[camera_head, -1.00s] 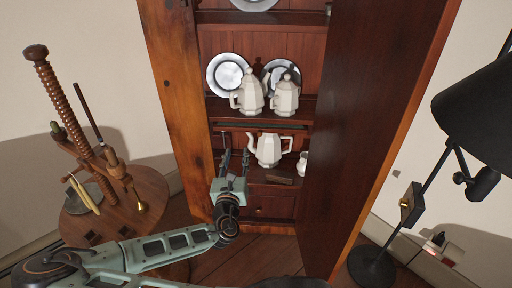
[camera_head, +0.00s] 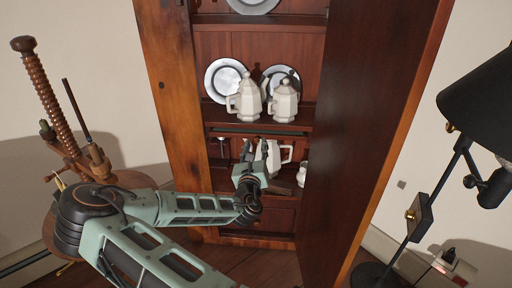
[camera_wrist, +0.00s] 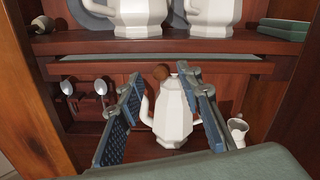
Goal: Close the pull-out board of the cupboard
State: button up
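The cupboard (camera_head: 170,70) stands ahead with its right-hand door open. Its pull-out board (camera_wrist: 235,68) is a thin reddish wood board just under the shelf of white pots. A narrow grey-green strip of its top shows, so it sticks out a little. It also shows in the head view (camera_head: 285,135). A round wooden knob (camera_wrist: 161,72) sits at the middle of its front edge. My gripper (camera_wrist: 160,84) is open and empty, its blue-padded fingers to either side of the knob in the picture. In the head view my gripper (camera_head: 256,150) is in front of the cupboard, just below the board.
A white teapot (camera_wrist: 173,115) stands on the lower shelf behind my fingers, with a small white jug (camera_wrist: 238,130) to its right. Spoons (camera_wrist: 100,88) hang at the left. The open door (camera_head: 365,120) bounds the right side. A black lamp (camera_head: 480,110) stands beyond it.

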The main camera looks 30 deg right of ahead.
jog(key=shift+x, duration=0.8)
jog(key=shift+c, duration=0.7)
grip_shut()
